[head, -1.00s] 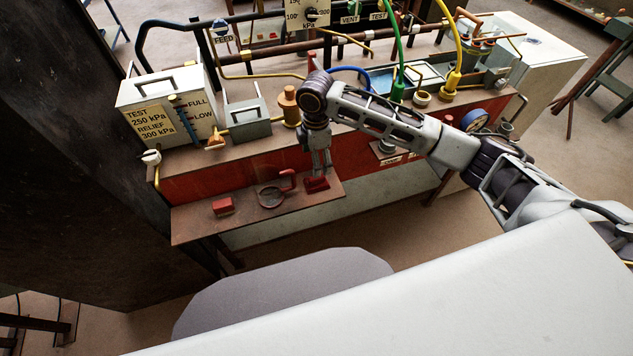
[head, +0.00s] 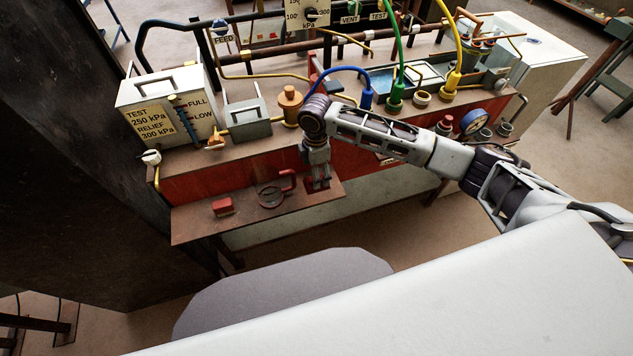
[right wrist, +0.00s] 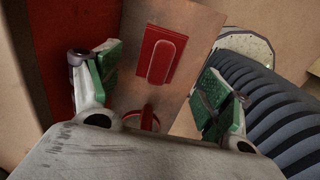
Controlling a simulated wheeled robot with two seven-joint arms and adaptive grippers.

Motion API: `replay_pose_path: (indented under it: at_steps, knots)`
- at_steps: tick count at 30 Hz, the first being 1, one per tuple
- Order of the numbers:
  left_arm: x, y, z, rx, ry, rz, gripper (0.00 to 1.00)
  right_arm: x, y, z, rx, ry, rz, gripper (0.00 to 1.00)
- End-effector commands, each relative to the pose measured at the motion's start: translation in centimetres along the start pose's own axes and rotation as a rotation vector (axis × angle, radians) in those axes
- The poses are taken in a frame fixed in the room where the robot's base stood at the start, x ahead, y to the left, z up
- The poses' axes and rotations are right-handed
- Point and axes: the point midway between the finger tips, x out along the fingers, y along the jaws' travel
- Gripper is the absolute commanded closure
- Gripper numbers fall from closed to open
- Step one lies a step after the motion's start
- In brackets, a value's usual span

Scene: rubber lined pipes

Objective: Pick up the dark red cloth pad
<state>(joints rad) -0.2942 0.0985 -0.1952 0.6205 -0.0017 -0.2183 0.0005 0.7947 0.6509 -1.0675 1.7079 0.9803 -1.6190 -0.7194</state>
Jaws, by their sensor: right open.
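The dark red pad (right wrist: 155,62) lies flat on the brown shelf in the right wrist view, with a paler rounded loop outlined on top. My right gripper (head: 318,182) points down over it at the right end of the shelf and hides most of it in the head view. In the right wrist view, the open green-lined fingers of my right gripper (right wrist: 163,82) stand to either side of the pad. Nothing is between them in their grip. My left gripper is not in view.
The brown shelf (head: 195,225) also carries a red block (head: 222,206) and a dark ring with a red handle (head: 272,195). A red bench front (head: 190,184) rises close behind. The bench top holds a labelled tank (head: 165,105), a blue hose (head: 340,69) and several fittings.

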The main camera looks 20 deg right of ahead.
Motion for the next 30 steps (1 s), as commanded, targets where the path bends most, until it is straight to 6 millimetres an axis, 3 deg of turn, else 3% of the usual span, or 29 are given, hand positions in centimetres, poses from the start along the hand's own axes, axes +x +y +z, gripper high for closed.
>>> replay_pose_path:
  at_steps: [13, 30]
  knots:
    - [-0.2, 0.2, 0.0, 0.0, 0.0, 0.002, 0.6, 4.4, -0.1, 0.1, -0.001, -0.001, -0.002, 0.21]
    - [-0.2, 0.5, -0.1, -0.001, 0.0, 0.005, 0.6, 4.8, -0.1, 0.1, -0.001, -0.001, 0.0, 0.24]
